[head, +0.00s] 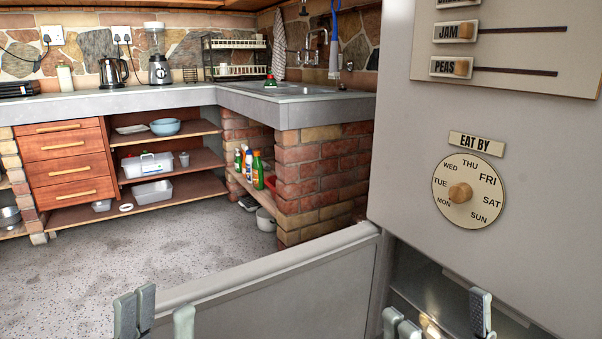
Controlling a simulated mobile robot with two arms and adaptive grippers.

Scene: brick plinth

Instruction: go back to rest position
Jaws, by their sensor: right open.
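My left gripper (164,322) shows at the bottom edge, left of centre. Its grey fingertips stand apart with a gap between them, and nothing shows in the gap. My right gripper (440,322) is at the bottom edge, right of centre. Its fingertips are wide apart and I see nothing held between them. The lower parts of both grippers are cut off by the frame.
A pale upright panel with an "EAT BY" dial (468,189) and JAM and PEAS sliders fills the right side. A low pale panel (290,282) crosses the foreground. Beyond are open floor (160,235), wooden drawers (66,160) and a brick plinth (322,175) under the counter.

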